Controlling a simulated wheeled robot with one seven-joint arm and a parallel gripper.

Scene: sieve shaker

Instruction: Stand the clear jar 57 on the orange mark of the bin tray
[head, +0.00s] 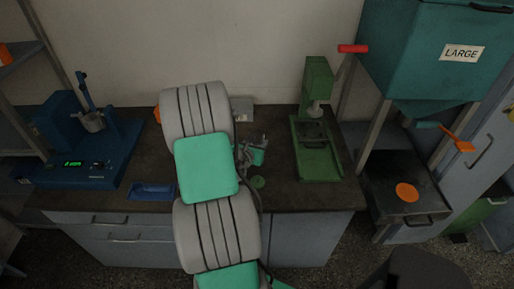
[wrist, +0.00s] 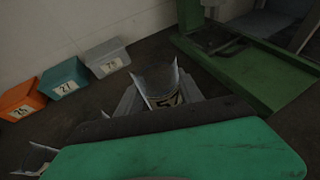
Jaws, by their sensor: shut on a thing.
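The clear jar 57 (wrist: 158,78) shows in the wrist view, its number label (wrist: 165,100) partly hidden by my gripper. My gripper (wrist: 160,92) is shut on it, with a grey finger beside it. In the head view my gripper (head: 257,148) is over the bench, partly behind my arm, and the jar is too small to make out. The orange mark (head: 406,192) is a round disc on the dark bin tray (head: 385,211) at the right, below the teal bin labelled LARGE (head: 440,55). My gripper is well left of the mark.
A green press (head: 318,90) stands on the bench between my gripper and the tray. A blue machine (head: 75,150) is at left. Small orange (wrist: 20,100), teal (wrist: 64,80) and grey (wrist: 106,57) boxes line the wall. Another clear vessel (wrist: 36,158) is at lower left.

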